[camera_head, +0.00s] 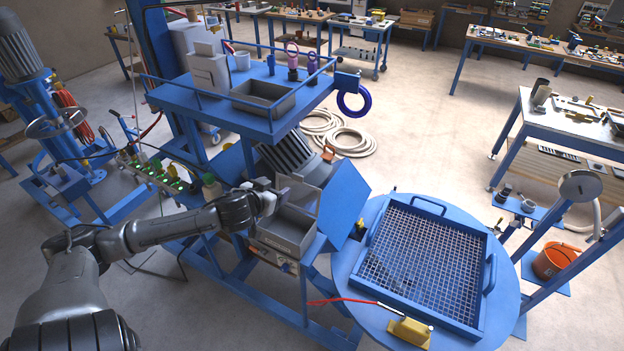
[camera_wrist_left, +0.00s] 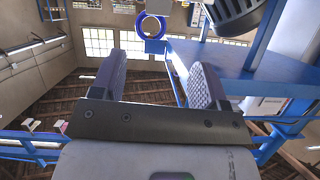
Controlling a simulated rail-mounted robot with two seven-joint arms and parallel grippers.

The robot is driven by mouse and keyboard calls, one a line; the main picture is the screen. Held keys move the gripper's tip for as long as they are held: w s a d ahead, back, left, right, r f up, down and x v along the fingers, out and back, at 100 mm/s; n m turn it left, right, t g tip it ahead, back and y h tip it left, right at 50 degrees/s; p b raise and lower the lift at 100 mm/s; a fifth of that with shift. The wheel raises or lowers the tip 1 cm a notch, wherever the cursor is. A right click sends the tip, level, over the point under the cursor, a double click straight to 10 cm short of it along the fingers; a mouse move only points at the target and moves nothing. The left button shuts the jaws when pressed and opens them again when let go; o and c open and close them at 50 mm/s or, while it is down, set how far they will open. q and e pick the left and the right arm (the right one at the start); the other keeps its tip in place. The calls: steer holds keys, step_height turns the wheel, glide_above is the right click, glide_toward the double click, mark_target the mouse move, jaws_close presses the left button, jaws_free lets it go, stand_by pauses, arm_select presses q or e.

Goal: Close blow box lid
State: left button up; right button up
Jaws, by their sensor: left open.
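The blow box (camera_head: 287,232) is a grey open-topped box on the blue machine frame, in the middle of the head view. Its blue lid (camera_head: 344,203) stands tilted up at the box's right side, so the box is open. My left gripper (camera_head: 277,192) is over the left part of the box, to the left of the lid and apart from it. In the left wrist view my left gripper (camera_wrist_left: 157,78) shows two spread fingers with nothing between them. The lid cannot be made out there. My right gripper is not in view.
A blue round table with a mesh sieve (camera_head: 425,262) stands right of the lid. A blue railed shelf (camera_head: 225,107) with a grey tray is above and behind the box.

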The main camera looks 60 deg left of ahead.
mark_target(297, 176)
arm_select(q)
steer(key=shift+n, duration=0.3)
steer(key=shift+x, duration=6.9)
steer(key=shift+w+r, duration=0.1)
steer(key=shift+w, duration=0.05)
steer(key=c, duration=1.2)
steer(key=shift+d, duration=0.1)
jaws_close()
